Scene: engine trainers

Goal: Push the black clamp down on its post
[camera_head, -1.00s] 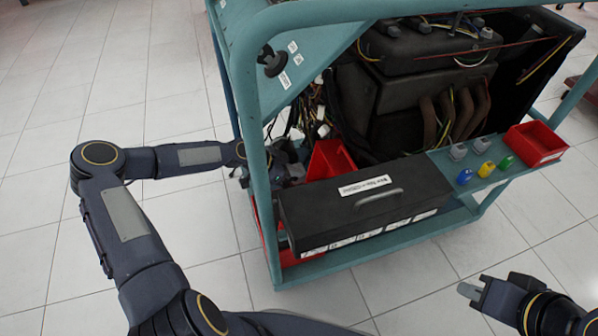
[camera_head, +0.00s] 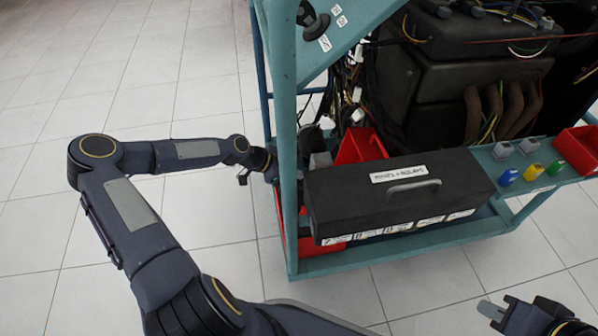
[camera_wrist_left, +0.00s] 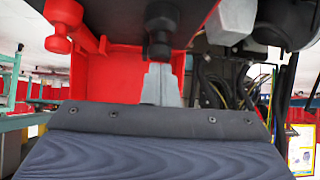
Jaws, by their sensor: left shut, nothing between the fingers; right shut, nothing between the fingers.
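A black knob-like piece that looks like the black clamp (camera_wrist_left: 161,20) hangs into the top middle of the left wrist view. Its post cannot be told apart clearly. The grey fingertips of my left gripper (camera_wrist_left: 160,85) are shut and empty just below it in that picture; I cannot tell whether they touch it. In the head view my left wrist reaches the cart's front-left upright, which partly hides the gripper, and the clamp is not clear there. My right gripper (camera_head: 491,309) is shut and empty at the lower right, away from the cart.
The teal upright (camera_head: 288,190) stands close to my left wrist. A red part (camera_wrist_left: 63,12) is left of the black piece, with a red bin (camera_wrist_left: 112,80) behind. A black toolbox (camera_head: 400,195) and loose wires (camera_head: 350,85) are near. The floor left of the cart is clear.

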